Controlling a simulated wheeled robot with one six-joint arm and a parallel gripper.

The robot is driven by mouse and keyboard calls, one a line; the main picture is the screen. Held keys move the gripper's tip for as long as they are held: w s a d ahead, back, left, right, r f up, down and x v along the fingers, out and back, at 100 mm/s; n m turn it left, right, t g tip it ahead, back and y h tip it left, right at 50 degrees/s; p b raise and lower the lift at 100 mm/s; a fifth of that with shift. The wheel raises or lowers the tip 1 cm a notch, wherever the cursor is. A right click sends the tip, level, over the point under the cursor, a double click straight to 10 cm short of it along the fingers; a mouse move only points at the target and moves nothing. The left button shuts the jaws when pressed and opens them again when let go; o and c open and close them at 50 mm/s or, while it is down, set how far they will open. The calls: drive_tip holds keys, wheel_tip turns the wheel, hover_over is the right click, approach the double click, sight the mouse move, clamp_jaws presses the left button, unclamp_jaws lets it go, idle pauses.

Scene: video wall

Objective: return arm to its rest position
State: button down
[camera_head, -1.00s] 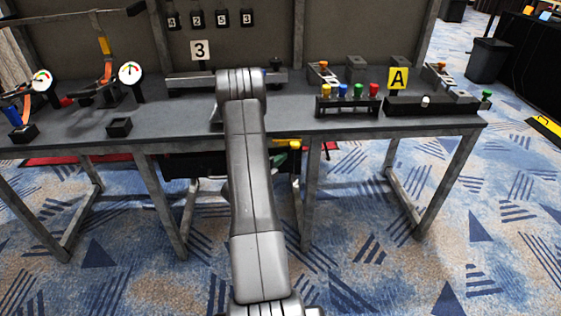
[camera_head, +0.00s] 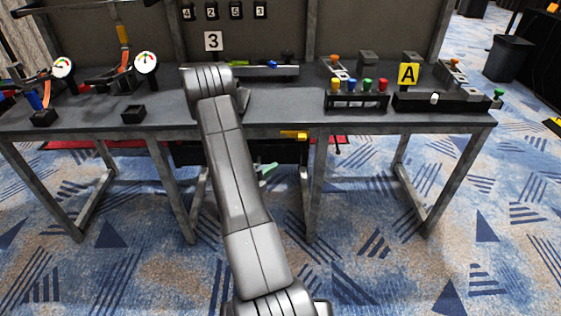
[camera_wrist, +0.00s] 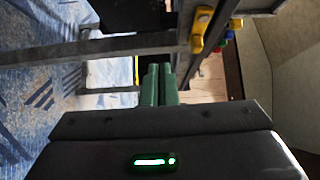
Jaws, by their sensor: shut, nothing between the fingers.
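My arm rises from the bottom of the head view, and its elbow stands in front of the left-middle part of the grey workbench (camera_head: 280,110). My gripper (camera_wrist: 160,72) shows in the wrist view with its two green fingers side by side, shut and empty. In the head view it is mostly hidden behind my arm; a small light-green piece (camera_head: 267,170) below the bench edge may be its fingertips. The wrist view is turned sideways and shows the bench frame and a yellow item (camera_wrist: 201,28) close by.
On the bench stand a rack of coloured pegs (camera_head: 357,101), a yellow "A" sign (camera_head: 409,74), a small black box (camera_head: 133,113) and dial gauges (camera_head: 146,63). A yellow handle (camera_head: 293,135) sits at the front edge. Bench legs reach the patterned carpet, which is open in front.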

drive_tip(key=shift+v, duration=0.8)
